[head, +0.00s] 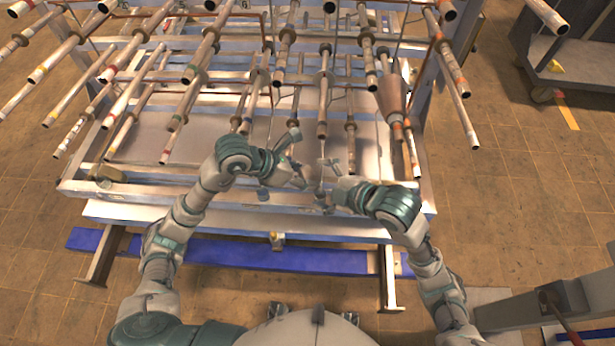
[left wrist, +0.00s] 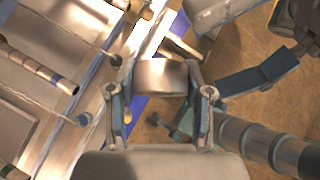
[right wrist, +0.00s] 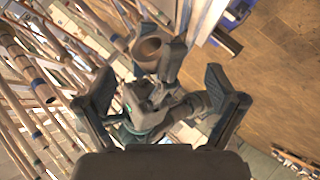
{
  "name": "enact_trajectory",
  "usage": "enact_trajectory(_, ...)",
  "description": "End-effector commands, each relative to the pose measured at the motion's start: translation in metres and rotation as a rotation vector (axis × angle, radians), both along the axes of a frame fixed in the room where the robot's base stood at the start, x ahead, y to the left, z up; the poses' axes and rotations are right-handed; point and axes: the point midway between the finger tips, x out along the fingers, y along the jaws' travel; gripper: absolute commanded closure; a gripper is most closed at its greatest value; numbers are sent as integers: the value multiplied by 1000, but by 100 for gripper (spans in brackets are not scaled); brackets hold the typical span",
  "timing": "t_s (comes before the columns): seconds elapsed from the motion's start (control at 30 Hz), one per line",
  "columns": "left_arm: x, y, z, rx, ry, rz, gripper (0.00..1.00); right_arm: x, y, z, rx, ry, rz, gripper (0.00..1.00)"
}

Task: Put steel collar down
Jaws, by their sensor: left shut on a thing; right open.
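The steel collar (left wrist: 162,78) is a short, shiny metal cylinder between the fingers of my left gripper (left wrist: 162,92), which is shut on it. In the right wrist view the collar (right wrist: 148,50) shows its round, hollow, brownish end. In the head view my left gripper (head: 292,165) is above the front part of the metal frame, and the collar is too small to make out clearly there. My right gripper (head: 328,186) is open, close to the right of the left one. Its spread fingers also show in the right wrist view (right wrist: 160,82), with nothing between them in contact.
The metal frame table (head: 150,212) lies below both grippers. Several long pipes (head: 200,75) jut out over it towards me. A conical copper-coloured piece (head: 392,97) hangs at the right. A blue beam (head: 320,258) runs below the front edge. A grey cart (head: 570,65) stands at the far right.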

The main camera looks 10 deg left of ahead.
Motion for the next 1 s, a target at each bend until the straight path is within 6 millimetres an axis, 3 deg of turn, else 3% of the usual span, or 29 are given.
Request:
enact_trajectory(0.1, 0, 0, 0, -1, -1, 0, 95, -10, -17, 12, -1, -4, -1, 6)
enact_trajectory(0.33, 0, 0, 1, -2, -2, 0, 95, -23, -36, 26, 0, -1, 0, 6)
enact_trajectory(0.47, 2, -2, -3, 0, 1, -24, 95, -25, -39, 29, -1, 0, -1, 6)
enact_trajectory(0.8, 22, -34, -41, -2, 1, -319, 95, -25, -39, 29, 0, 0, 0, 6)
enact_trajectory(1.0, 26, -41, -51, -1, -1, -397, 95, -25, -37, 26, 20, 31, -34, 7)
